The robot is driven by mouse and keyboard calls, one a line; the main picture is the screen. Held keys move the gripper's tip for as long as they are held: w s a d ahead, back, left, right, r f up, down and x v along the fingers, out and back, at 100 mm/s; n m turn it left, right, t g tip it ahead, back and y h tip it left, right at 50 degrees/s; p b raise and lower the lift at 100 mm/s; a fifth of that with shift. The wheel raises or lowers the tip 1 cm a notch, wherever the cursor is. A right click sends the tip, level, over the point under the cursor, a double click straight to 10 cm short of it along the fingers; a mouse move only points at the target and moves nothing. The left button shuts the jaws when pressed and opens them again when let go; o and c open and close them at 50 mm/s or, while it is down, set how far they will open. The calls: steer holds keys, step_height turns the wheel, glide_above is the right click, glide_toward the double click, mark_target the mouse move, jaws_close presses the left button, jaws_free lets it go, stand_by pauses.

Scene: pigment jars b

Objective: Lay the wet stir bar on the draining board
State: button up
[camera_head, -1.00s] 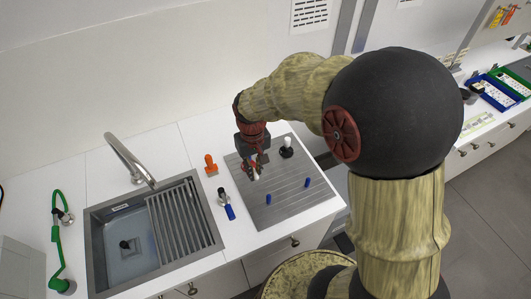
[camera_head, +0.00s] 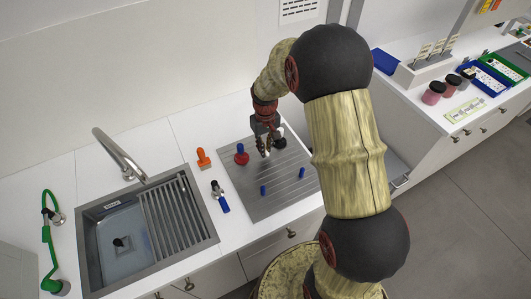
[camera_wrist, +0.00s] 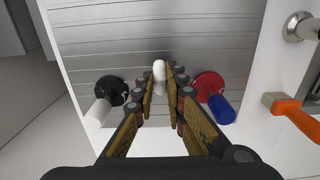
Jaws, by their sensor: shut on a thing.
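A white stir bar (camera_wrist: 159,68) with a rounded end sits between the fingertips of my gripper (camera_wrist: 161,88) in the wrist view. My gripper (camera_head: 266,146) is shut on it over the back part of the grey grooved draining board (camera_head: 285,203) in the head view. The white tip of the bar shows small below the fingers there. I cannot tell whether it touches the board. The board also fills the middle of the wrist view (camera_wrist: 160,35).
A red-based, blue-handled tool (camera_head: 241,155) and a black-based, white-handled one (camera_wrist: 104,100) flank my gripper. Two blue pieces (camera_head: 263,190) (camera_head: 302,173) are toward the front. Left of the board are an orange tool (camera_head: 203,158), a blue-handled tool (camera_head: 220,197) and the sink (camera_head: 110,250).

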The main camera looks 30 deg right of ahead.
steer(key=shift+w+d+f, duration=0.15)
steer(key=shift+f, duration=1.6)
steer(key=shift+f, duration=0.1)
steer(key=o, duration=0.7)
steer(key=shift+c, duration=0.2)
steer(key=shift+o, duration=0.4)
step_height(320, 180, up, 12)
steer(key=shift+p, duration=0.6)
steer(key=s+a+r+t, duration=0.1)
steer(key=s+a+r, duration=0.1)
steer(key=r, duration=0.3)
steer(key=s+a+r, duration=0.2)
steer(key=r, duration=0.3)
steer(key=s+a+r+t, duration=0.2)
steer(key=s+r, duration=0.3)
steer(key=s, duration=0.5)
steer(key=s+a+r+t, duration=0.2)
steer(key=s+a+r, duration=0.3)
steer(key=s, duration=0.5)
steer(key=shift+s+r+t, duration=0.25)
steer(key=shift+r+t, duration=0.05)
steer(key=shift+r, duration=0.1)
